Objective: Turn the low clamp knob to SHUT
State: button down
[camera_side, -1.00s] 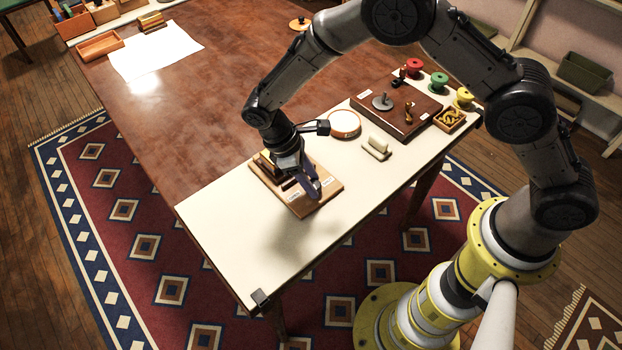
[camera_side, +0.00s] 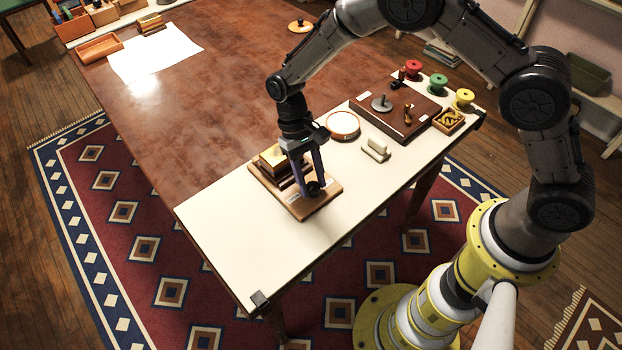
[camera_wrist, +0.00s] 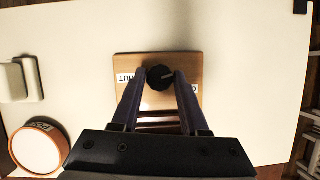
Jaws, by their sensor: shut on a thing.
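The low clamp knob (camera_wrist: 159,78) is a dark round knob on a small wooden board (camera_wrist: 150,61). My gripper (camera_wrist: 160,74) has its two fingers closed on opposite sides of the knob. A light line on the knob points right in the wrist view, toward the partly hidden label starting with O (camera_wrist: 190,88). The SHUT label (camera_wrist: 124,79), partly covered by a finger, lies on the left. In the side view my gripper (camera_side: 311,184) points down over the front of the board (camera_side: 308,208), around the knob (camera_side: 315,189).
A wooden block stack with a brass-coloured top (camera_side: 272,157) stands on the board behind my gripper. A round white-topped dish (camera_side: 343,124), a cream block (camera_side: 376,148) and a dark board with pegs (camera_side: 417,124) lie to the right. The near-left cream tabletop (camera_side: 230,230) is clear.

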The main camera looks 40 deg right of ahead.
jog(key=shift+r+m+t+y, duration=0.1)
jog(key=shift+m+t+y, duration=0.3)
jog(key=shift+m, duration=1.1)
jog(key=shift+c, duration=2.1)
grip_release()
jog(key=v, duration=1.3)
jog(key=shift+w+d+r, duration=0.25)
jog(key=shift+w+d, duration=0.1)
